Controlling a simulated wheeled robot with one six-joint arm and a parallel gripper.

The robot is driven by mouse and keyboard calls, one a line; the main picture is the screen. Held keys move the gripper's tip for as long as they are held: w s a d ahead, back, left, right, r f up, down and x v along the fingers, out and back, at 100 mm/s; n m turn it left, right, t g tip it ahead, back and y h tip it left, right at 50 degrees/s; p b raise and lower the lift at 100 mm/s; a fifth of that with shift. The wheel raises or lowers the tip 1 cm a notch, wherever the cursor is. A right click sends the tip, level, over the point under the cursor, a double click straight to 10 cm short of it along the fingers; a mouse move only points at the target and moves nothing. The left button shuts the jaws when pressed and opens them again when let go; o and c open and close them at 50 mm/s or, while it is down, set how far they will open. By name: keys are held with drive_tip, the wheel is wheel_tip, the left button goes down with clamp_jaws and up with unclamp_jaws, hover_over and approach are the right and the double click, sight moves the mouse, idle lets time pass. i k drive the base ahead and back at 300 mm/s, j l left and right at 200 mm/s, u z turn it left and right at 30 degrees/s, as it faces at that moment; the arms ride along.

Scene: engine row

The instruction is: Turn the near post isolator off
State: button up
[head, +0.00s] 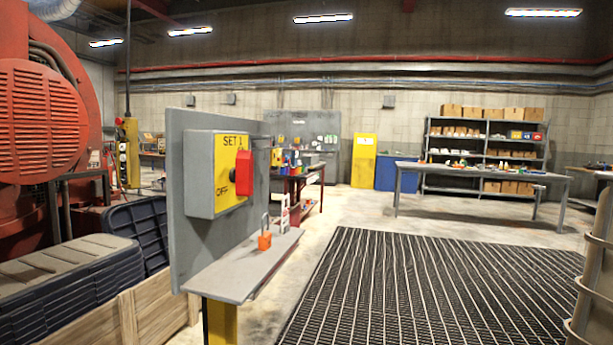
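The near post isolator (213,172) is a grey box on a grey back plate (185,240), in the left middle of the head view. Its yellow face (229,150) reads "SET 1" at the top and "OFF" at the lower left. Its red handle (244,173) stands upright on the face, seen at a steep angle. An orange padlock (265,241) with its shackle up sits on the grey shelf (235,272) below the box. A yellow post (222,322) shows under the shelf. My gripper is not in view.
Dark stacked crates (65,280) and a wooden box (150,305) stand to the left, before a red machine (40,120). A dark floor grating (420,290) lies clear to the right. A pale ribbed object (595,265) stands at the right edge.

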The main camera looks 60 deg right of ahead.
sight(241, 174)
drive_tip(key=z, duration=1.3)
